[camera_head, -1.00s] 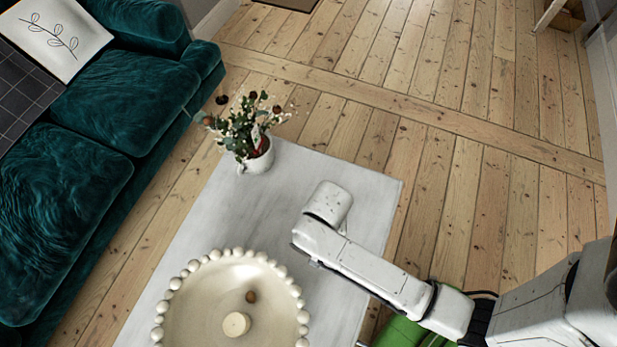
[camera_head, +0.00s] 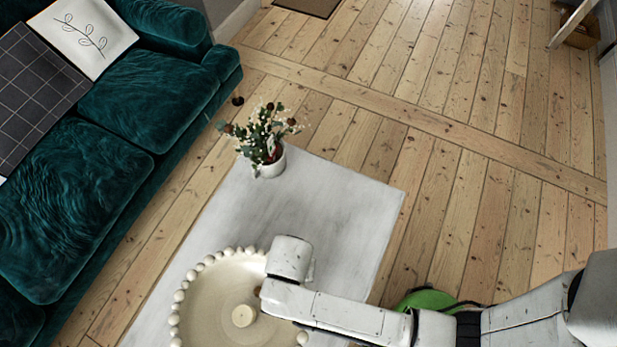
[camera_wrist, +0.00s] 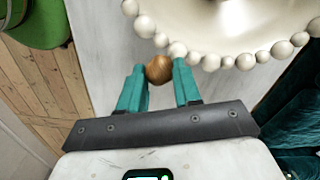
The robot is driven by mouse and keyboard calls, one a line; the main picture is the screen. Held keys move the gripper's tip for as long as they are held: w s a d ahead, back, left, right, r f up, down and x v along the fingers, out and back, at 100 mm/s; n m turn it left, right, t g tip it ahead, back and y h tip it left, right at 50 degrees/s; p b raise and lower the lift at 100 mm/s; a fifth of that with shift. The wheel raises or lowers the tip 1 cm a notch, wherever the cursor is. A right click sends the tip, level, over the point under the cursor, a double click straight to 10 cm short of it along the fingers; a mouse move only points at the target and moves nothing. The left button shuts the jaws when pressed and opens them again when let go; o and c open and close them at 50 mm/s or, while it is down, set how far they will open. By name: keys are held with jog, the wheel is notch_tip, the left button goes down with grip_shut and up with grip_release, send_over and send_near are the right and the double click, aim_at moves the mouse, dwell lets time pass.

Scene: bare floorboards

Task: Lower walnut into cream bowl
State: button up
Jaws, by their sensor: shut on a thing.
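The walnut (camera_wrist: 158,70) is a brown ball between the two teal fingertips of my gripper (camera_wrist: 159,74), which is shut on it. In the wrist view it shows just outside the bowl's beaded rim. The cream bowl (camera_head: 204,311) is wide and shallow, edged with round beads, and stands on the pale table; its rim also shows in the wrist view (camera_wrist: 240,28). In the head view my arm covers the bowl's right part and hides my fingers and the held walnut. A small brown ball (camera_head: 258,291) shows in the bowl beside my arm, partly covered.
A short cream cylinder (camera_head: 243,316) stands in the bowl. A potted plant (camera_head: 270,165) stands at the far end of the white table (camera_head: 350,195). A teal sofa (camera_head: 150,100) lies left. A green object (camera_head: 428,299) is partly behind my arm. The table's far right is clear.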

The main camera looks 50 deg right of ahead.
jog(key=w+a+b, duration=0.1)
jog(key=a+b, duration=0.2)
jog(key=a, duration=2.2)
jog(key=shift+w+r, duration=0.15)
jog(key=shift+b, duration=0.35)
jog(key=shift+f+b, duration=4.35)
jog(key=shift+f, duration=1.95)
jog(key=shift+f+b, duration=1.2)
jog(key=shift+f, duration=0.3)
